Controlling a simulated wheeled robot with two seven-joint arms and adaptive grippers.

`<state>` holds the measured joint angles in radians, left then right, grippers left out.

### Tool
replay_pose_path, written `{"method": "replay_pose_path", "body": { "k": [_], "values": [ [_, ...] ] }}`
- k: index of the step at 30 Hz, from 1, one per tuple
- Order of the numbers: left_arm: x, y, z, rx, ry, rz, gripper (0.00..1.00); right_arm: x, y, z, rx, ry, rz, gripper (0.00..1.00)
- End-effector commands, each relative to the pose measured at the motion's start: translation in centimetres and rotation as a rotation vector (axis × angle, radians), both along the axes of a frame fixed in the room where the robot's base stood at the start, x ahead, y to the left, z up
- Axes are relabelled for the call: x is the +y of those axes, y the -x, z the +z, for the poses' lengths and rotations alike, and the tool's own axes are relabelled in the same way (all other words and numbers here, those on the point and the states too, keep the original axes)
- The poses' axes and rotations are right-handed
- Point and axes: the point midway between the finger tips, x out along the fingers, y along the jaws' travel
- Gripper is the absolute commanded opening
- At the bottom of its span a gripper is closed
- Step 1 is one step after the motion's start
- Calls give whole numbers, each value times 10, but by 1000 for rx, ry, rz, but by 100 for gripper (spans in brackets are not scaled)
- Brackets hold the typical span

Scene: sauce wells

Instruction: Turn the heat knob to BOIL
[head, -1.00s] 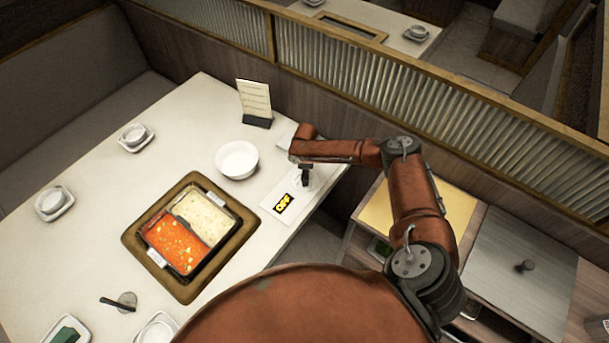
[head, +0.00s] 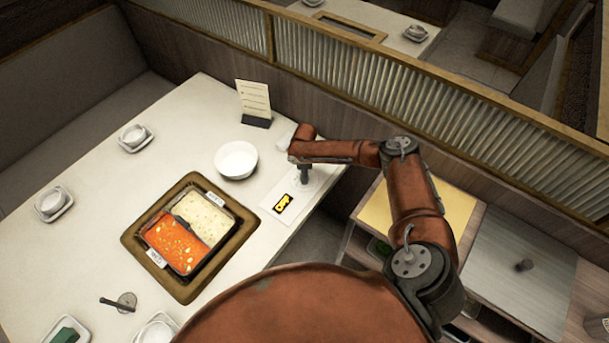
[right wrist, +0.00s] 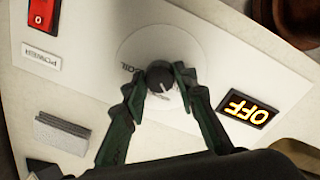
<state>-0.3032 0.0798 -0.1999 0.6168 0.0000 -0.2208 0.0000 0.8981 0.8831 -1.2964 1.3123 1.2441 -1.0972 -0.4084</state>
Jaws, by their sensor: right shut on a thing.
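The heat knob (right wrist: 160,80) is a small dark round knob with a pale pointer line, on a white control panel (right wrist: 90,25). My right gripper (right wrist: 158,84) is shut on it, one green finger on each side, in the right wrist view. In the head view this gripper (head: 305,174) points straight down over the panel. A partly covered label ending in "OIL" (right wrist: 127,73) is left of the knob. A display (right wrist: 248,108) reads OFF in orange; it also shows in the head view (head: 284,203). My left gripper is out of view.
A red switch (right wrist: 44,12) sits beside a POWER label (right wrist: 41,57). In the head view, a white bowl (head: 236,160), a menu stand (head: 254,103) and a two-part hot pot (head: 190,236) stand on the table near the panel.

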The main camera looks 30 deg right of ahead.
Motion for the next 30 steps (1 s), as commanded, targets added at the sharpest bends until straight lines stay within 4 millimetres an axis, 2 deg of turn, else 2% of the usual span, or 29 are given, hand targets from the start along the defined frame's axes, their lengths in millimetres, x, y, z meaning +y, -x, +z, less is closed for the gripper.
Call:
{"method": "replay_pose_path", "body": {
  "k": [11, 30],
  "values": [
    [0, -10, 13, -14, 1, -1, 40, 1, 1, 1, 2, -3, -106, 2],
    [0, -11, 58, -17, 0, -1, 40, 3, 0, 1, 4, -3, -681, 2]
  ]
}}
